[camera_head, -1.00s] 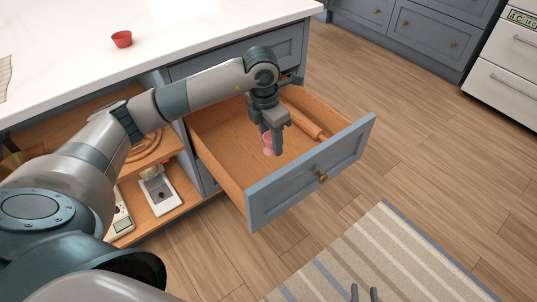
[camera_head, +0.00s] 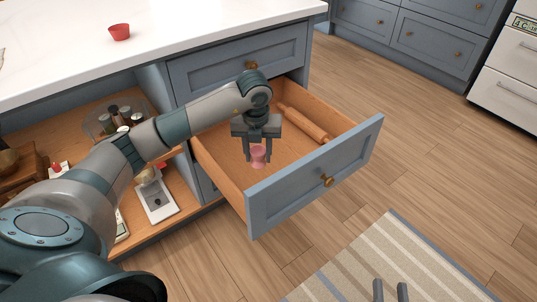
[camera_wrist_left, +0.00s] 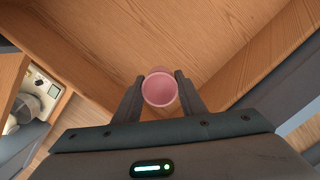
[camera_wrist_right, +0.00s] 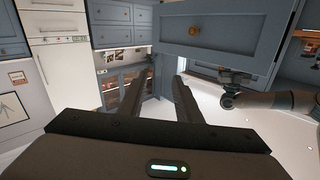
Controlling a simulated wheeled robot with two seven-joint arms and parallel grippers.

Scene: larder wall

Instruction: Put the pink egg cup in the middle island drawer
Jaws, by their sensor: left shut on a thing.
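The pink egg cup (camera_head: 258,159) is upright inside the open island drawer (camera_head: 290,203), near the drawer's left side. My left gripper (camera_head: 259,150) reaches down into the drawer and is shut on the egg cup. In the left wrist view the egg cup (camera_wrist_left: 160,90) sits between the two fingers, its open rim facing the camera. I cannot tell whether its foot touches the drawer floor. My right gripper (camera_head: 391,291) is open and empty over the rug, away from the drawer; its parted fingers also show in the right wrist view (camera_wrist_right: 183,88).
A wooden rolling pin (camera_head: 305,124) lies along the drawer's far right side. A shut drawer (camera_head: 240,66) is above the open one. A red cup (camera_head: 120,32) stands on the white countertop (camera_head: 190,25). Open shelves left of the drawer hold jars and a scale (camera_head: 155,196).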

